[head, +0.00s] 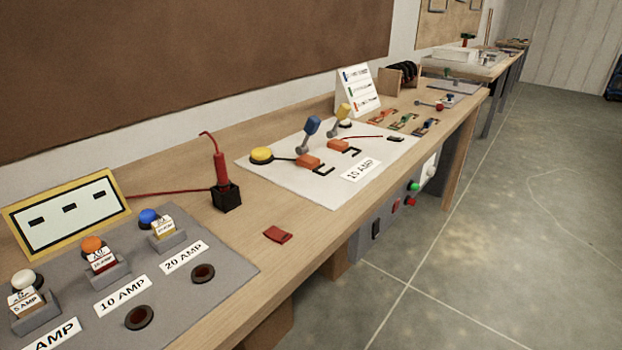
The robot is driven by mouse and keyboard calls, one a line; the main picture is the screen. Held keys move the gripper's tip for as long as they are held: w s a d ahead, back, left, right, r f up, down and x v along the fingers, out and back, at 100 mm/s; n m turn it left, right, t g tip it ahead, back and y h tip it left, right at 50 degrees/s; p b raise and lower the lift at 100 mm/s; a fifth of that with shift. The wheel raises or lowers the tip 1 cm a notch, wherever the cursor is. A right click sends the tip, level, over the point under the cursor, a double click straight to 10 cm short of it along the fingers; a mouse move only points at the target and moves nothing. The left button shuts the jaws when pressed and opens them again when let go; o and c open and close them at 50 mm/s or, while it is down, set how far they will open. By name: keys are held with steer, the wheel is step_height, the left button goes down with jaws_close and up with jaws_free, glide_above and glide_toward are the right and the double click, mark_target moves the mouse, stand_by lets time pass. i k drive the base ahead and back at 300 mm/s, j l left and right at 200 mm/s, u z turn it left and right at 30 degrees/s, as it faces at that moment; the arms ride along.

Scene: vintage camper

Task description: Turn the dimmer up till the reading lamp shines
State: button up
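I cannot make out a dimmer or a reading lamp in the head view. The view shows a long wooden workbench (330,220) with electrical parts. A panel under its front edge carries a green button (413,186), a red button (410,202), a pale round knob or button (431,171) and a dark rocker-like part (376,229). I cannot tell whether any of these is a dimmer. My gripper is not in view.
A grey board (215,270) with amp labels is at the near left. A red probe stands in a black block (227,197). A white board (290,184) holds levers with blue and yellow tops. Open floor (540,220) lies to the right.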

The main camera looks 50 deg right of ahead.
mark_target(430, 171)
steer(key=z, duration=1.6)
steer(key=i+l+u, duration=0.2)
steer(key=i+l, duration=0.2)
steer(key=i+l+u, duration=0.2)
steer(key=i+l, duration=0.2)
steer(key=l, duration=0.2)
steer(key=i+j, duration=0.15)
steer(key=k+l, duration=0.15)
